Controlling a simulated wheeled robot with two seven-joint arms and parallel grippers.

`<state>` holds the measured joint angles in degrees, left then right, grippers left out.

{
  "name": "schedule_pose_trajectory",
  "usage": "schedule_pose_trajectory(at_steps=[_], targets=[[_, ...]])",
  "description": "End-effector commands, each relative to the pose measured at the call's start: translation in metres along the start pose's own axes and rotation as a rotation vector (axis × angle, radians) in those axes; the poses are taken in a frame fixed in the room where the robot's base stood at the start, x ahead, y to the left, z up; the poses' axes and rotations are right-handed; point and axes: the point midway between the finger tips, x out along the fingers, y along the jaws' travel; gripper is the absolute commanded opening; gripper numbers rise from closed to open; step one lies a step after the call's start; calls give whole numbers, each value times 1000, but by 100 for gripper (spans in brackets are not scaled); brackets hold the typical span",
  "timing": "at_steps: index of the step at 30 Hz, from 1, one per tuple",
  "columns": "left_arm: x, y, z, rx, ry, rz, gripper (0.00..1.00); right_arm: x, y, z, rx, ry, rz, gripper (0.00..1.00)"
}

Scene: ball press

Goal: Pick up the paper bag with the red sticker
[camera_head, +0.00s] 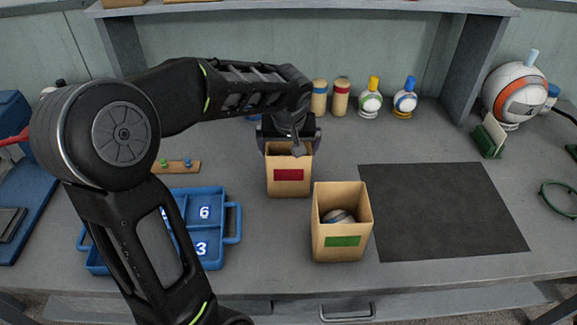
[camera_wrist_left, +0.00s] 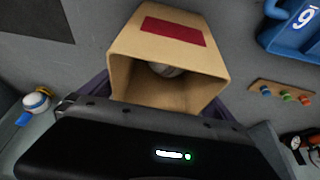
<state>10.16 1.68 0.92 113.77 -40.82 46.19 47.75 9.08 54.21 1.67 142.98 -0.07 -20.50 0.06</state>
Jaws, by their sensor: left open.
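The paper bag with the red sticker (camera_head: 289,187) stands upright on the grey table near the middle. It also shows in the left wrist view (camera_wrist_left: 160,55), mouth open toward the camera, with a pale ball (camera_wrist_left: 166,70) inside. My left gripper (camera_head: 289,138) is at the bag's far upper edge, its open fingers (camera_wrist_left: 165,105) one on each side of the bag. I cannot tell whether they touch it. Another paper bag with a green sticker (camera_head: 342,252) stands closer and to the right, with a ball (camera_head: 339,216) inside. My right gripper is not in view.
A blue numbered tray (camera_head: 232,226) lies left of the bags. A dark mat (camera_head: 440,212) covers the table to the right. Several bottles and cylinders, including a yellow-topped bottle (camera_head: 371,98), stand along the back. A large ball (camera_head: 514,93) sits back right.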

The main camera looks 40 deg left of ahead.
Motion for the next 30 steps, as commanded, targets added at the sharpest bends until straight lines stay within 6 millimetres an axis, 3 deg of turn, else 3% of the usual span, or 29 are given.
schedule_pose_trajectory(at_steps=[28,30], targets=[[4,0,2,0,0,0,100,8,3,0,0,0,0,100],[4,0,2,0,0,0,96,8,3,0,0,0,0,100]])
